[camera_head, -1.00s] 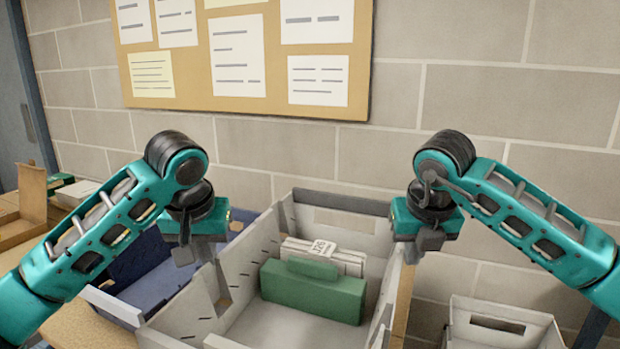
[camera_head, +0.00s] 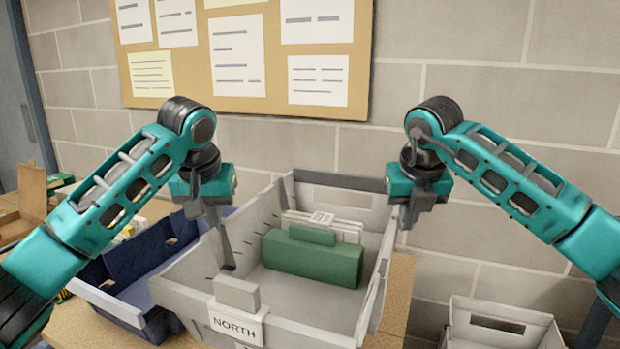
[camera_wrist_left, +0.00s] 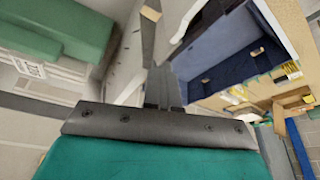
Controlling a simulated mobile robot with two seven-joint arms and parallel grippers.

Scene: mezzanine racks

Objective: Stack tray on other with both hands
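A grey tray (camera_head: 193,299) with a NORTH label fills the middle of the head view. A green block (camera_head: 313,262) and white cards (camera_head: 345,231) lie inside it, also visible in the left wrist view. My left gripper (camera_head: 226,258) is at its left wall, one finger reaching down inside; my right gripper (camera_head: 407,217) is at its right wall. Both appear shut on the walls, though the fingertips are partly hidden. A blue tray (camera_head: 118,310) stands to the left. Another grey tray (camera_head: 538,330) is at the lower right. What lies directly under the NORTH tray is hidden.
The wooden table (camera_head: 398,290) shows to the right of the NORTH tray and at lower left. An open cardboard box (camera_head: 32,190) stands at the far left. A block wall (camera_head: 480,225) with a pinboard (camera_head: 368,60) rises close behind.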

